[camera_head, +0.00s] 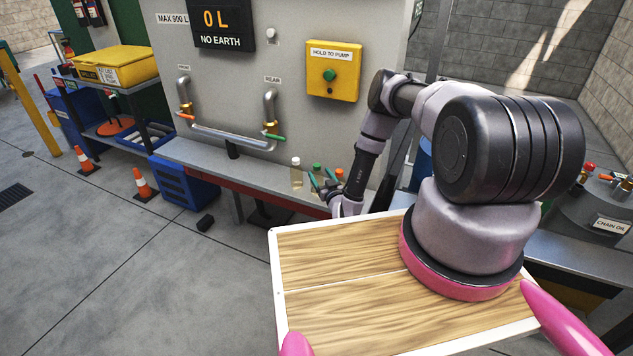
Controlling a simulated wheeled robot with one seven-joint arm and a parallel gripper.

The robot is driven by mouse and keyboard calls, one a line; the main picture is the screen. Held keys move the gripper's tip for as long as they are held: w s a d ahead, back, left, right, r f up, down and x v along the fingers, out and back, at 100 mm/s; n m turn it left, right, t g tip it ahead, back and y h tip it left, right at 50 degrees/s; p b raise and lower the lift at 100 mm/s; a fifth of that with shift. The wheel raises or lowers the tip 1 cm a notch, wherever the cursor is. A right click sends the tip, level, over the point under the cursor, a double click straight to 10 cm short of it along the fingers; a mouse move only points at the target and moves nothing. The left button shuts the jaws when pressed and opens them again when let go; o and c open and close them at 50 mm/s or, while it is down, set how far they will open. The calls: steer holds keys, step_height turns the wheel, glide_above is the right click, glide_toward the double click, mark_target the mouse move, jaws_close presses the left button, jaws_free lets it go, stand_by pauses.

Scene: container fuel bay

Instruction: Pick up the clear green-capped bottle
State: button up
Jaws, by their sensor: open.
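The green-capped bottle (317,169) stands upright on the narrow grey ledge below the pump panel. It is the middle one of three small bottles, and its lower part is largely hidden by my gripper. My gripper (322,178) is open, with its green-tipped fingers at this bottle. I cannot tell whether the fingers are around it or just in front of it. A pale-capped bottle (296,174) with yellowish contents stands to the left. An orange-capped bottle (339,174) stands to the right, close by my gripper and partly hidden.
Metal pipes (235,138) and a yellow pump-button box (333,71) are on the panel above the ledge. A blue crate (182,183) and orange cones (143,186) stand at left. A chain oil container (597,220) is at right. The floor at front left is clear.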

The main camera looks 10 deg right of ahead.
mark_target(318, 170)
steer(key=w, duration=0.4)
steer(key=shift+w+a+r, duration=0.1)
steer(key=shift+w+a, duration=0.15)
jaws_close()
stand_by(1.2)
